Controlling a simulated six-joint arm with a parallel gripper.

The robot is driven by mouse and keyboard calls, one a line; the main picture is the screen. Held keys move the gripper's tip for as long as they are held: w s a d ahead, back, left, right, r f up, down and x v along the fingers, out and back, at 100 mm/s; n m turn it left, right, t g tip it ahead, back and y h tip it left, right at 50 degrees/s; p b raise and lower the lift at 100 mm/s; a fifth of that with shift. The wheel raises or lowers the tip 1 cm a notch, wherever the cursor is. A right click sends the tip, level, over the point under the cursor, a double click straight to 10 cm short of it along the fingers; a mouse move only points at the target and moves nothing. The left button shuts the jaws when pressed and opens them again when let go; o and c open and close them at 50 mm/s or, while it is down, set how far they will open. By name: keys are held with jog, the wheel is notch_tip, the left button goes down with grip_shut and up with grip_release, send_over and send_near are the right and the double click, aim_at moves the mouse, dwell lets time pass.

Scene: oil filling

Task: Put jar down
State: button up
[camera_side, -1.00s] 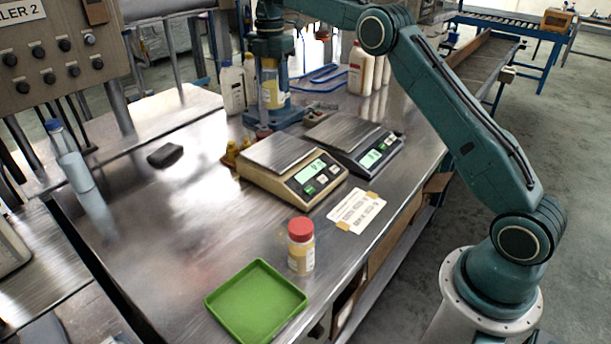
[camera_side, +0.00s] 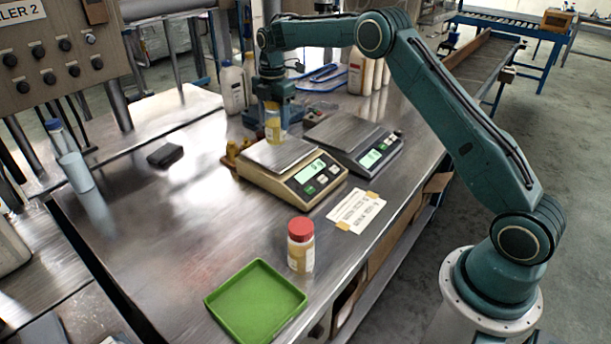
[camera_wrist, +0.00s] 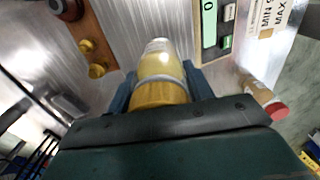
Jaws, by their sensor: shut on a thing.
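My gripper (camera_side: 273,102) is shut on a jar with a yellow band (camera_side: 273,126) and holds it upright at the back left edge of the beige scale (camera_side: 300,189). In the wrist view the jar (camera_wrist: 160,66) sits between the two fingers (camera_wrist: 160,88), its yellow end nearest the camera. The scale's display shows a zero reading. I cannot tell whether the jar touches the metal pan (camera_side: 283,152).
A dark scale (camera_side: 352,140) stands to the right. Small brass weights (camera_side: 231,152) sit left of the beige scale. A red-lidded jar (camera_side: 301,246) and a green tray (camera_side: 256,300) are in front. White bottles (camera_side: 232,88) stand behind. The left bench top is mostly clear.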

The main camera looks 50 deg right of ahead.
aim_at(276, 130)
jog(key=shift+f, duration=2.1)
jog(key=shift+f, duration=0.1)
jog(key=o, duration=1)
jog(key=shift+o, duration=0.2)
notch_tip(276, 130, up, 11)
jog(key=shift+r, duration=0.6)
jog(key=shift+r, duration=0.1)
